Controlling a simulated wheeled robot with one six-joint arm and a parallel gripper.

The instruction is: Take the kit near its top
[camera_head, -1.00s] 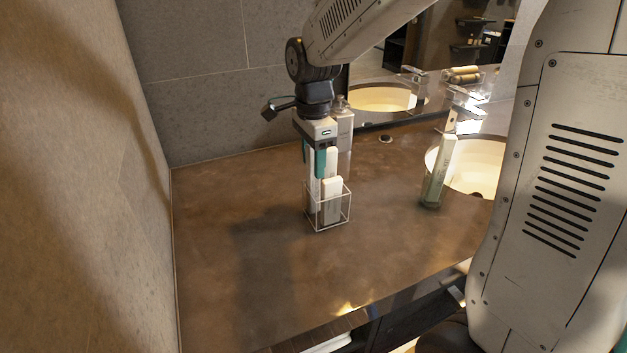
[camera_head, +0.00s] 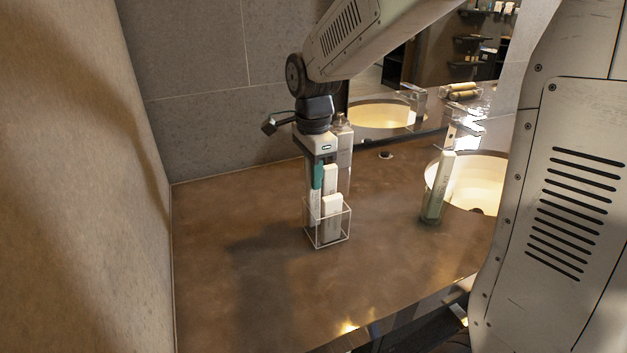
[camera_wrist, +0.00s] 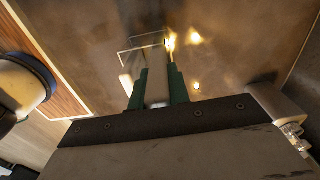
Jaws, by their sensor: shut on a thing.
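A slim white kit (camera_head: 314,210) stands upright at the left in a clear open-topped holder (camera_head: 329,239) on the brown counter. My gripper (camera_head: 317,177) points down over the holder, and its teal fingers are shut on the upper part of the kit. One finger covers part of it in the head view. In the wrist view, a pale piece (camera_wrist: 157,90) shows between the two teal fingers, and the holder's thin outline shows beyond. Other white packs (camera_head: 332,207) stand in the holder just right of the kit.
A tall clear bottle (camera_head: 344,150) stands close behind the holder. A pale green bottle (camera_head: 438,188) stands to the right beside the lit basin (camera_head: 478,180). A stone wall bounds the left. The counter left and front of the holder is clear.

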